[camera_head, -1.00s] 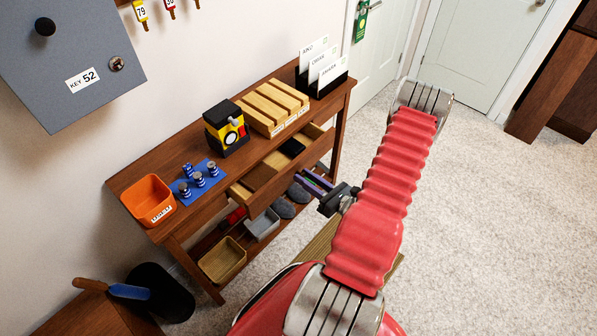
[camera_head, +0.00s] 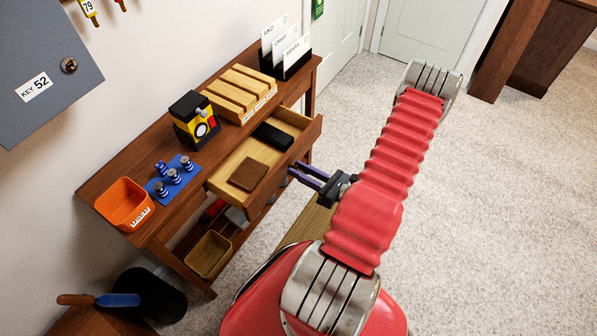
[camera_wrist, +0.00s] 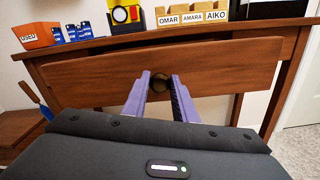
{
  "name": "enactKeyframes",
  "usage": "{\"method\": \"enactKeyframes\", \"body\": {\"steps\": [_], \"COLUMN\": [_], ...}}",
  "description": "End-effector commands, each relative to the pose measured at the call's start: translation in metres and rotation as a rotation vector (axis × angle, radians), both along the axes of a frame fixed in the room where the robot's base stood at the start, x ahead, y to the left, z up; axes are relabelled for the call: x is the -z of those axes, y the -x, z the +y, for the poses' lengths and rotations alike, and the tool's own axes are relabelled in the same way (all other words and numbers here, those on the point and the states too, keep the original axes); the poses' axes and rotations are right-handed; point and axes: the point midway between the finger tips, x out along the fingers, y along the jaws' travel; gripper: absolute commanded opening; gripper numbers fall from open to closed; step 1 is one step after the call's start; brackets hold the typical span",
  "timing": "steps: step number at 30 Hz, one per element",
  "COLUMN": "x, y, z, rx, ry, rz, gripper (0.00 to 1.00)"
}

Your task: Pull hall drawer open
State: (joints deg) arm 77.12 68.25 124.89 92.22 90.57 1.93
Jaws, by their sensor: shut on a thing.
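The hall drawer (camera_head: 222,184) stands pulled out from the wooden hall table, its pale inside showing. It holds a brown wallet-like item (camera_head: 249,174) and a black case (camera_head: 273,136). In the wrist view the drawer front (camera_wrist: 225,62) spans the picture, with a round dark brass knob (camera_wrist: 158,80) at its middle. My gripper (camera_wrist: 159,82) has its two purple fingers shut on that knob, one on each side. In the head view my gripper (camera_head: 303,176) reaches the drawer front from the right; the knob is hidden there.
On the table top are an orange bin (camera_head: 124,204), a blue mat (camera_head: 158,189) with small striped pieces, a yellow-black box (camera_head: 195,120), a slotted wooden rack (camera_head: 238,92) and a card holder (camera_head: 287,58). A basket (camera_head: 208,254) sits below. Carpet to the right is clear.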

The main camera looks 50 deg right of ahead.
Motion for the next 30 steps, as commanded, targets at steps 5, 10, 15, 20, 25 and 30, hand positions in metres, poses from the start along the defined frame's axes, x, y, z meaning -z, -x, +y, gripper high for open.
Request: {"method": "enactKeyframes", "body": {"steps": [5,10,15,20,25,30], "x": [0.001,0.0,0.0,0.0,0.0,0.001], "y": [0.0,0.0,-0.001,0.003,0.014,0.031], "z": [0.001,0.001,0.001,-0.001,-0.003,-0.006], "rx": [-0.003,-0.002,-0.002,0.0,0.002,0.002], "ry": [-0.001,0.0,0.001,0.001,0.0,0.001], "rz": [0.003,0.001,0.001,0.001,0.001,0.001], "gripper": [0.35,0.44,0.44,0.44,0.44,0.44]}}
